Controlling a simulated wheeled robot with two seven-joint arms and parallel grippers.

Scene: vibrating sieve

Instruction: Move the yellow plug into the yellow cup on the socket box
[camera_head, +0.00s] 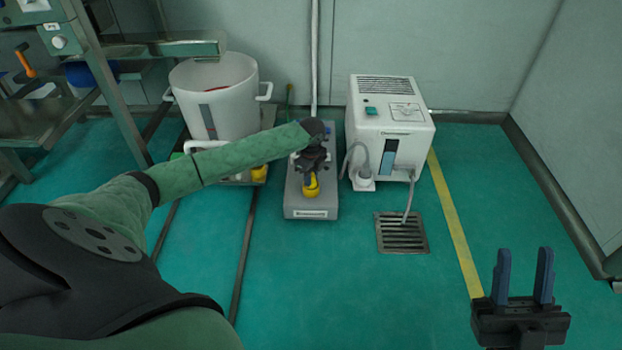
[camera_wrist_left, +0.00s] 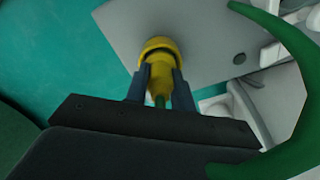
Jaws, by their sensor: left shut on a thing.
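My left gripper (camera_wrist_left: 159,88) is shut on the yellow plug (camera_wrist_left: 160,72), with one finger on each side of it. The yellow cup (camera_wrist_left: 158,44) is on the grey socket box (camera_wrist_left: 196,40). The plug's front end is at the cup's opening; I cannot tell how deep it sits. In the head view, my left gripper (camera_head: 311,172) is over the socket box (camera_head: 310,207), and the yellow cup (camera_head: 311,190) shows just below it. My right gripper (camera_head: 523,277) is open and empty at the lower right, away from the box.
A white machine (camera_head: 388,125) with a hose stands right of the box. A white bucket (camera_head: 215,95) stands left of it. A floor drain (camera_head: 402,232) lies in front of the machine. A green cord (camera_wrist_left: 285,100) curves through the left wrist view. The front floor is clear.

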